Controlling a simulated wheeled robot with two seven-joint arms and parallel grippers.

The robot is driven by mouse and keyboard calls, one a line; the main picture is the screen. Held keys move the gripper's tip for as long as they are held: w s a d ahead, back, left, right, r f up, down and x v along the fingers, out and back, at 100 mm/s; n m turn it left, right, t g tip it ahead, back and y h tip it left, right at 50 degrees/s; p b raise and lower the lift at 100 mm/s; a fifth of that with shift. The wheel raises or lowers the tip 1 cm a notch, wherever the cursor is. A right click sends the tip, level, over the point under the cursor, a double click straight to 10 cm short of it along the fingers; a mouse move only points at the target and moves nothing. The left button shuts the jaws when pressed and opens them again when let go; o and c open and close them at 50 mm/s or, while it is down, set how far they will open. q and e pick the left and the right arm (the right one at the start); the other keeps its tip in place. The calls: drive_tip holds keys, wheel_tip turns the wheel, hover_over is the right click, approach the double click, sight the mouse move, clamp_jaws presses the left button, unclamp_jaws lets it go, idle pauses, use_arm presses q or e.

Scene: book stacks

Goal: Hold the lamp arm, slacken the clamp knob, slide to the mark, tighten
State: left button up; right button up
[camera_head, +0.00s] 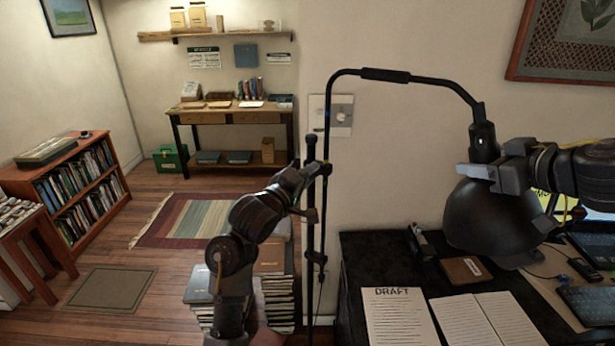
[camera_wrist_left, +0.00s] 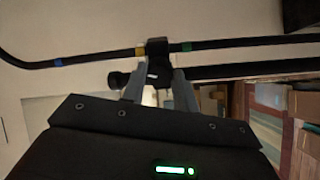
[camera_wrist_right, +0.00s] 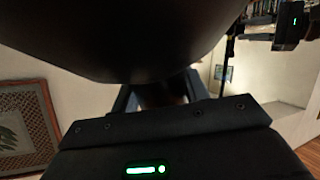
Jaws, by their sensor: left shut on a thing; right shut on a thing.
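The black lamp arm (camera_head: 345,73) curves from the upright post (camera_head: 311,228) over to the dark lamp shade (camera_head: 490,222) at right. The clamp (camera_head: 326,169) joins arm and post. In the left wrist view the clamp (camera_wrist_left: 157,47) sits between a yellow band (camera_wrist_left: 140,51) and a green band (camera_wrist_left: 187,46); a blue band (camera_wrist_left: 58,62) is farther left. My left gripper (camera_head: 308,182) is shut at the clamp knob (camera_wrist_left: 155,76), partly hidden by its fingers. My right gripper (camera_head: 474,172) is shut on the lamp arm's end just above the shade, which fills the top of the right wrist view.
A black desk (camera_head: 360,258) below the shade holds a DRAFT sheet (camera_head: 399,316), an open booklet, a brown notebook (camera_head: 465,270) and keyboards. Book stacks (camera_head: 277,300) stand on the floor behind my left arm. A rug (camera_head: 190,230) and open floor lie farther left.

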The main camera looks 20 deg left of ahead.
use_arm(q)
drive_tip(key=shift+f+n, duration=0.15)
drive_tip(key=shift+n, duration=0.25)
drive_tip(key=o, duration=1)
drive_tip(key=shift+c, duration=0.2)
drive_tip(key=v, duration=1.2)
